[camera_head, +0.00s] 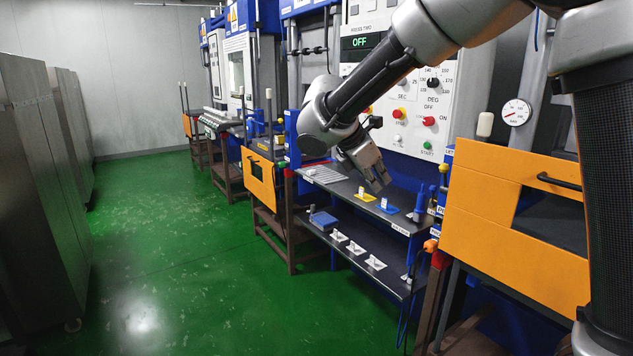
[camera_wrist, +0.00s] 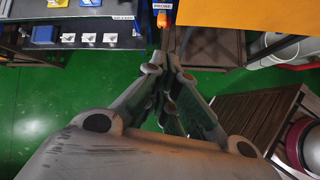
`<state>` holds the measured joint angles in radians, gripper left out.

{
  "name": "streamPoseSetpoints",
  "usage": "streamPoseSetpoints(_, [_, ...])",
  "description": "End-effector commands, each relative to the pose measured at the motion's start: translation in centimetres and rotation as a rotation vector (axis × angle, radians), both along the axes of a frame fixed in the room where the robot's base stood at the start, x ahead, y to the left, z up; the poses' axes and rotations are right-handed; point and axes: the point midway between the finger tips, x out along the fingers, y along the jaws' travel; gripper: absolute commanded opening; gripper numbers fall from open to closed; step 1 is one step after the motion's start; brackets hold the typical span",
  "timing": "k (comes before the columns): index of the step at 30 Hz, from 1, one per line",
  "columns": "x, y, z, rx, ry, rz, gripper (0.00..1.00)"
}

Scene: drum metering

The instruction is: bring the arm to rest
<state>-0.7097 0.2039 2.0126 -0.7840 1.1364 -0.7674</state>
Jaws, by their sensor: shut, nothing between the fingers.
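My gripper (camera_head: 379,183) is at the end of my bent arm, above the dark upper shelf (camera_head: 340,187) of the stand in front of the press panel. In the wrist view my gripper (camera_wrist: 170,75) shows with its fingers together and nothing between them. Its fingertips appear beside the orange part at the shelf's end. The gripper looks apart from the shelf items in the head view, though the exact gap cannot be told.
A yellow tray (camera_head: 364,196) and a blue tray (camera_head: 388,207) lie on the upper shelf. Several white pieces and a blue box (camera_head: 323,220) sit on the lower shelf. An orange cabinet (camera_head: 480,205) stands at right. The green floor (camera_head: 170,240) at left is clear.

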Motion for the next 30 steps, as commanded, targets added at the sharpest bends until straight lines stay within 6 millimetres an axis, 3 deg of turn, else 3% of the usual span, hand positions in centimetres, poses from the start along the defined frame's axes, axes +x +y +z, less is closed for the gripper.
streamPoseSetpoints(5, [-2.2, -0.5, -2.6, 0.093, -0.005, -0.148, 0.00])
streamPoseSetpoints(8, [-4.6, -1.4, -3.7, 0.180, -0.017, -0.281, 0.00])
streamPoseSetpoints(17, [-12.3, -8.0, -3.9, 0.477, -0.094, -0.802, 0.00])
streamPoseSetpoints(25, [-21.9, -15.5, -2.9, 0.832, -0.229, -1.390, 0.00])
streamPoseSetpoints(30, [-26.6, -19.0, -2.0, 1.019, -0.344, -1.585, 0.00])
